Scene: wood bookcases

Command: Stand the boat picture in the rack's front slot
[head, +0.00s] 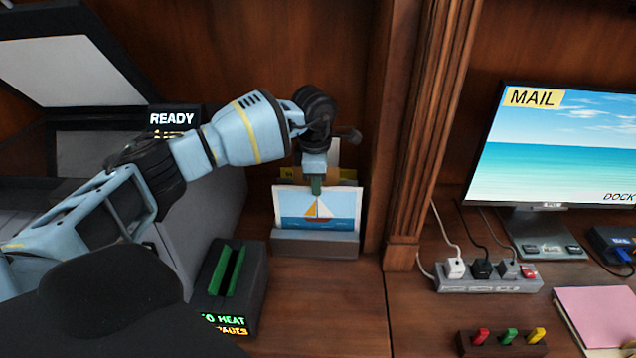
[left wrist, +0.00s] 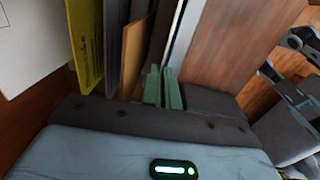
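The boat picture (head: 292,209), a white-edged card with a sailboat on blue, stands upright in the front of the grey rack (head: 315,246). Its lower edge is hidden behind the rack's front wall. My left gripper (head: 316,185) is at the middle of the picture's top edge, one green finger in front of the card. In the left wrist view the green fingers (left wrist: 163,88) are close together, with the pale edge of the picture (left wrist: 181,40) running in between them. Other cards, yellow (left wrist: 85,45) and tan (left wrist: 133,55), stand farther back in the rack. My right gripper is not seen.
A grey machine with an open lid and a READY display (head: 172,119) stands at the left. A dark device with a green slot (head: 228,270) is beside the rack. A wood post (head: 425,130) rises to the right, before the monitor (head: 560,145) and power strip (head: 488,284).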

